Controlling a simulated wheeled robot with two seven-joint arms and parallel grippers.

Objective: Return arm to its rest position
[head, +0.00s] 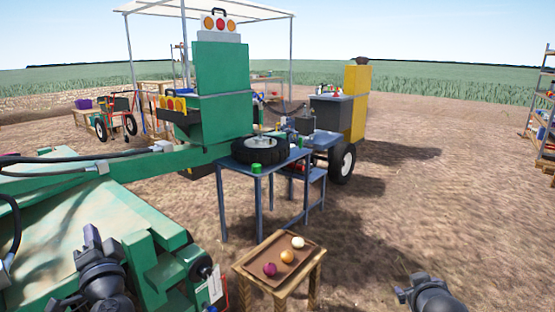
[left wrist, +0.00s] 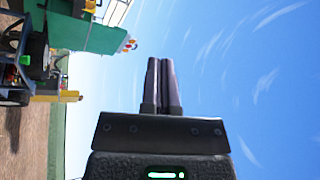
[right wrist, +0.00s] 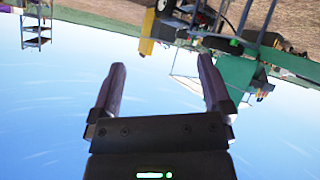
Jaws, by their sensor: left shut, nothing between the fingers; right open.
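My left gripper (head: 93,240) is low at the left in the head view, in front of the green machine's panel. In the left wrist view its two fingers (left wrist: 162,85) are together with nothing between them, pointing at open sky. My right arm (head: 430,294) shows at the bottom right of the head view over bare soil. In the right wrist view the right gripper (right wrist: 161,92) has its fingers wide apart and empty, with sky behind. Both grippers are clear of the onions on the tray.
A green machine (head: 165,160) fills the left. A small wooden table with a brown tray (head: 268,251) holds a purple onion (head: 270,269), an orange-brown onion (head: 287,256) and a white onion (head: 298,242). Behind it a blue table (head: 285,163) carries a tyre (head: 259,150).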

